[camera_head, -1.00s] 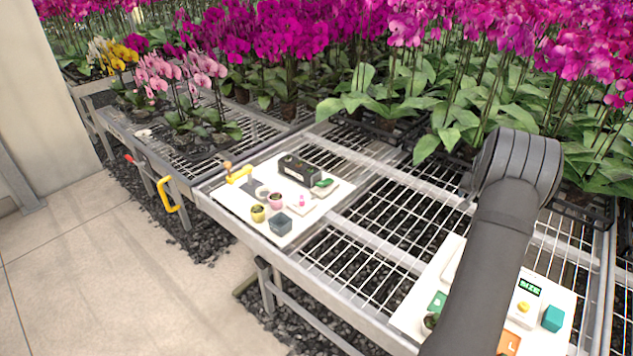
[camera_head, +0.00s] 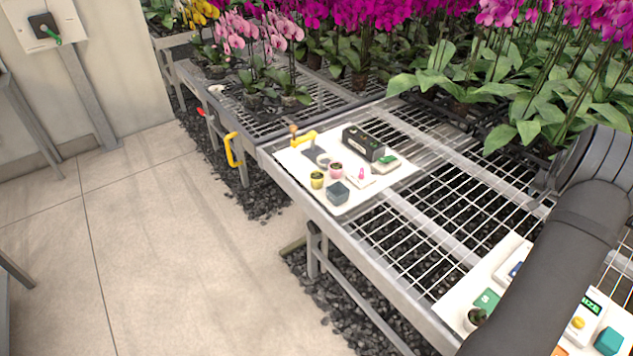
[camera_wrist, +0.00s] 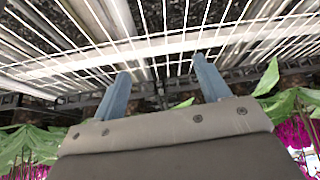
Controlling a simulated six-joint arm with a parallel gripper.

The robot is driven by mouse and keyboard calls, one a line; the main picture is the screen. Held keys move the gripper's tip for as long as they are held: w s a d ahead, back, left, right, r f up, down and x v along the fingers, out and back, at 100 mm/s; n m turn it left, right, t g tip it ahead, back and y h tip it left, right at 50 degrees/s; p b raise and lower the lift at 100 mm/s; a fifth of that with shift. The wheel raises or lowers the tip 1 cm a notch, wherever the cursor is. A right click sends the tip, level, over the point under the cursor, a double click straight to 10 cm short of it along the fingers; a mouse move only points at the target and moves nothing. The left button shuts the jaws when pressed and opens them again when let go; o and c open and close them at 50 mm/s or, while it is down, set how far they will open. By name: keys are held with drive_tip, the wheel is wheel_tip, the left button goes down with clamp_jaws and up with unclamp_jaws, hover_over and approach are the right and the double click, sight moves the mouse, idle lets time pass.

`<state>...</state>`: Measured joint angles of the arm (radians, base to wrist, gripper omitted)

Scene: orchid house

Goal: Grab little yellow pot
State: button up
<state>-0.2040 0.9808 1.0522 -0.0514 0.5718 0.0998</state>
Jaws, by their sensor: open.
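The little yellow pot (camera_head: 317,180) stands on a white board (camera_head: 348,203) at the left part of the bench, in the head view. A pink pot (camera_head: 336,170) is just right of it and a dark grey-blue square pot (camera_head: 338,194) is in front to the right. My gripper shows in the wrist view (camera_wrist: 162,84) with its two blue-grey fingers apart and nothing between them. It faces wire mesh and the bench frame. The yellow pot is not in the wrist view. In the head view my arm is at the right, far from the pot.
On the same board are a black box (camera_head: 363,143), a yellow-handled tool (camera_head: 304,138) and a pink item (camera_head: 361,174). A second white board (camera_head: 455,304) with several items lies near my arm. Bare mesh (camera_head: 420,215) lies between the boards. Orchids crowd the back.

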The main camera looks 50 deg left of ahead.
drive_tip(key=shift+c, duration=0.2)
drive_tip(key=shift+c, duration=1.1)
drive_tip(key=s+a+r+n+g+y, duration=0.1)
drive_tip(key=s+a+n, duration=0.35)
drive_tip(key=a, duration=1.25)
wheel_tip(320, 180, up, 4)
drive_tip(key=n+g, duration=0.4)
drive_tip(key=n, duration=0.4)
hover_over(317, 177)
drive_tip(key=s+d, duration=0.2)
drive_tip(key=d, duration=0.2)
drive_tip(key=shift+m+y, duration=0.35)
drive_tip(key=shift+y, duration=0.15)
drive_tip(key=x, duration=1.6)
drive_tip(key=shift+w+f, duration=0.2)
drive_tip(key=shift+w, duration=0.05)
drive_tip(key=c, duration=0.7)
